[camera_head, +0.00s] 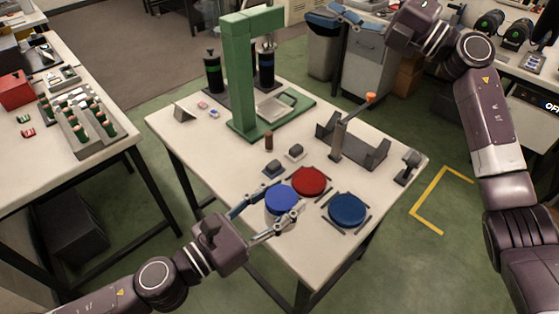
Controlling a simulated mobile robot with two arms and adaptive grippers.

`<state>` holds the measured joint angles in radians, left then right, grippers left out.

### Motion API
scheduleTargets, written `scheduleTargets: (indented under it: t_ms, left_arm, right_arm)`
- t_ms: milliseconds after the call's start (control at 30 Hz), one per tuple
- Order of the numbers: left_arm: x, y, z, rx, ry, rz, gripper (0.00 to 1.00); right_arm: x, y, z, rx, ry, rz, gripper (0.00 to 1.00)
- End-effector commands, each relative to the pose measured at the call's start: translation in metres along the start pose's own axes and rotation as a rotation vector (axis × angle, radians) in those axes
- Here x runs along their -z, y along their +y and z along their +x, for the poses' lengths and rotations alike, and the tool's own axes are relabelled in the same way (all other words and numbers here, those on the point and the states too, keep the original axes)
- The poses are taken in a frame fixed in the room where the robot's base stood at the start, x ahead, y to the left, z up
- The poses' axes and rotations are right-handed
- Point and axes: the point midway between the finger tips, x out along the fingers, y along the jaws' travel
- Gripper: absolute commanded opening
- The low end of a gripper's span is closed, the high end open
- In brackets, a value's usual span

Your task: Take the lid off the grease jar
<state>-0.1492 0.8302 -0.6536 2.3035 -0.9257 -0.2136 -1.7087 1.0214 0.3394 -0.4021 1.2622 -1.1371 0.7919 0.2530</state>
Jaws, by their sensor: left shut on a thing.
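I cannot tell if these are lids or low jars. My right gripper (333,14) is raised far back, open and empty.
A green press (243,75) stands at the back of the white table (205,160). A grey bracket with an orange-tipped post (338,140) stands at right. Small dark blocks (295,151) sit behind the discs. The left table holds a bottle rack (80,120).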

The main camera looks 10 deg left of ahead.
Motion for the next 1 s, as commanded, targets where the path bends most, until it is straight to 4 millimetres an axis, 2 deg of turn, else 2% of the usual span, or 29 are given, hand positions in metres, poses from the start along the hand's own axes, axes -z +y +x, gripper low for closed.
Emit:
scheduleTargets:
  t_ms: [33, 200, 333, 467, 600, 733, 833, 1000]
  left_arm:
    - [-0.001, 0.000, 0.000, 0.000, -0.002, 0.001, 0.00]
    - [-0.001, 0.000, 0.000, 0.000, -0.002, 0.001, 0.00]
    - [-0.001, 0.000, 0.000, 0.000, -0.002, 0.001, 0.00]
    - [-0.001, 0.000, 0.000, 0.000, -0.002, 0.001, 0.00]
    - [-0.001, 0.000, 0.000, 0.000, -0.002, 0.001, 0.00]
    - [-0.001, 0.000, 0.000, 0.000, -0.002, 0.001, 0.00]
    - [-0.001, 0.000, 0.000, 0.000, -0.002, 0.001, 0.00]
    - [-0.001, 0.000, 0.000, 0.000, -0.002, 0.001, 0.00]
  right_arm:
    - [0.022, 0.006, 0.014, 0.012, 0.065, -0.008, 0.63]
    - [0.099, 0.013, 0.048, 0.092, 0.289, -0.029, 0.63]
    - [0.163, 0.012, 0.062, 0.186, 0.467, -0.056, 0.63]
    - [0.227, 0.003, 0.064, 0.318, 0.650, -0.094, 0.63]
    - [0.291, -0.019, 0.048, 0.524, 0.845, -0.156, 0.63]
    - [0.335, -0.049, 0.013, 0.791, 1.003, -0.244, 0.63]
    - [0.348, -0.071, -0.022, 1.024, 1.077, -0.322, 0.63]
    - [0.342, -0.091, -0.070, 1.338, 1.109, -0.429, 0.63]
